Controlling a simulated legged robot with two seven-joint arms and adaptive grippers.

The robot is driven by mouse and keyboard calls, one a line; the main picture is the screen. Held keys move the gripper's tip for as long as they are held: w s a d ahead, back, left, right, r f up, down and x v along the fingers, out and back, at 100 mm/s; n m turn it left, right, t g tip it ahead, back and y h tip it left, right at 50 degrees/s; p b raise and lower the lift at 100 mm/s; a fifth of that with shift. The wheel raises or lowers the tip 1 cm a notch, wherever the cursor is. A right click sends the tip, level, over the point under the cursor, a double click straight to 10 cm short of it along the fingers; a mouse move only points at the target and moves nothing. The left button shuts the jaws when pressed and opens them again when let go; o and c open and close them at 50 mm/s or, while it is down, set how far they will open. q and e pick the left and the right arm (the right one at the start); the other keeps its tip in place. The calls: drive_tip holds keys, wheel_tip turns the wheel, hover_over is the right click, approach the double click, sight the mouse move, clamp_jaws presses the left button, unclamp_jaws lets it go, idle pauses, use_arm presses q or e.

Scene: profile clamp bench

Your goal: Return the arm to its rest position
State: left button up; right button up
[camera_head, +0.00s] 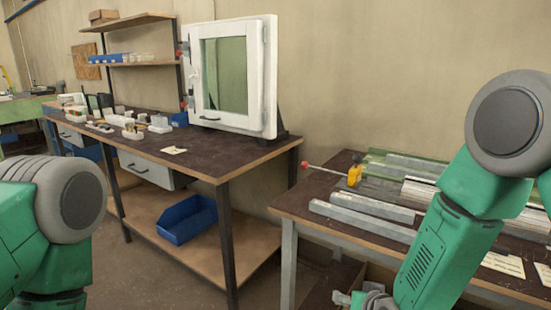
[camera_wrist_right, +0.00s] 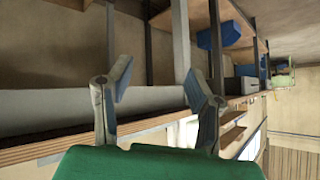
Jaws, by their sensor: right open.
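My right arm (camera_head: 450,215) comes in from the right, in front of the profile bench. Its gripper (camera_head: 362,299) hangs low by the front edge of that bench, partly cut off at the bottom of the head view. In the right wrist view the two fingers of the right gripper (camera_wrist_right: 160,85) stand apart with nothing between them. My left arm (camera_head: 60,215) shows at the lower left of the head view; its gripper is out of the picture.
The profile bench (camera_head: 285,207) carries grey metal profiles (camera_head: 362,218) and a clamp with a yellow body (camera_head: 354,175) and red-tipped lever. A workbench (camera_head: 235,160) to the left holds a white framed window (camera_head: 270,80). A blue bin (camera_head: 187,218) sits on its lower shelf.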

drive_tip(key=s+d+f+g, duration=0.3)
drive_tip(key=s+f, duration=0.1)
drive_tip(key=s, duration=0.7)
drive_tip(key=s+d+f+n+g+h, duration=0.1)
drive_tip(key=s+d+f+g, duration=0.2)
drive_tip(key=s, duration=0.9)
drive_tip(key=s+d+f+g+h, duration=0.1)
drive_tip(key=s+d+f+g, duration=0.2)
drive_tip(key=s, duration=0.9)
wheel_tip(320, 180, down, 3)
drive_tip(key=shift+d+r, duration=0.2)
drive_tip(key=shift+d, duration=1.05)
drive_tip(key=shift+s+a, duration=0.1)
drive_tip(key=shift+a+r, duration=0.1)
drive_tip(key=shift+a, duration=0.15)
